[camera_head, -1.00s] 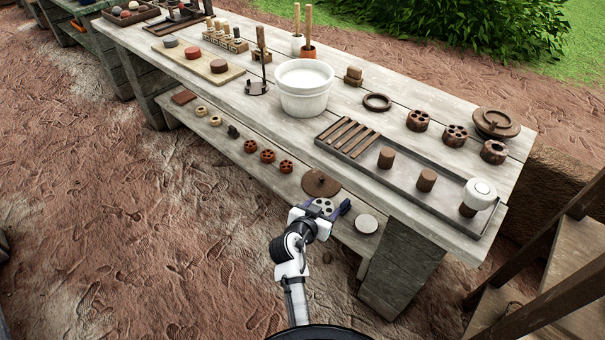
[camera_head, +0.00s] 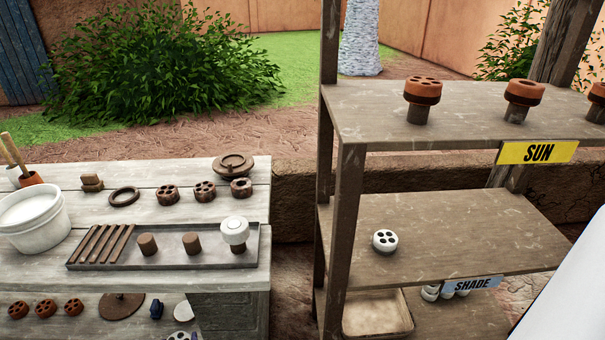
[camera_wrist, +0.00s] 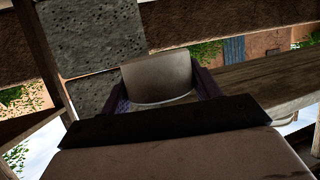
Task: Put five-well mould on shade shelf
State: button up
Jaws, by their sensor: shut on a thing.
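My gripper (camera_wrist: 161,88) is shut on a pale round-sided mould (camera_wrist: 158,76), with a purple finger on each side, in the wrist view. The mould's wells are hidden there.
The top board (camera_head: 450,110) bears a SUN sign (camera_head: 537,153) and several orange-topped moulds. A rack post (camera_head: 342,230) stands left of the shade shelf. A tray (camera_head: 377,313) lies below. The shade shelf's middle and right are clear. The workbench (camera_head: 85,260) is crowded.

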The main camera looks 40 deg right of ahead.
aim_at(452, 251)
jog(key=k+l, duration=0.15)
jog(key=l, duration=0.2)
jog(key=k+l+z, duration=0.1)
jog(key=l, duration=0.25)
jog(key=k+l, duration=0.2)
jog(key=l, duration=0.15)
jog(key=k+l+z, duration=0.1)
jog(key=l, duration=0.25)
jog(key=k+l, duration=0.2)
jog(key=l, duration=0.15)
jog(key=k+l, duration=0.15)
jog(key=l, duration=0.25)
jog(key=k+l+z, duration=0.1)
jog(key=l, duration=0.25)
jog(key=k+l, duration=0.15)
jog(key=l, duration=0.2)
jog(key=z, duration=0.05)
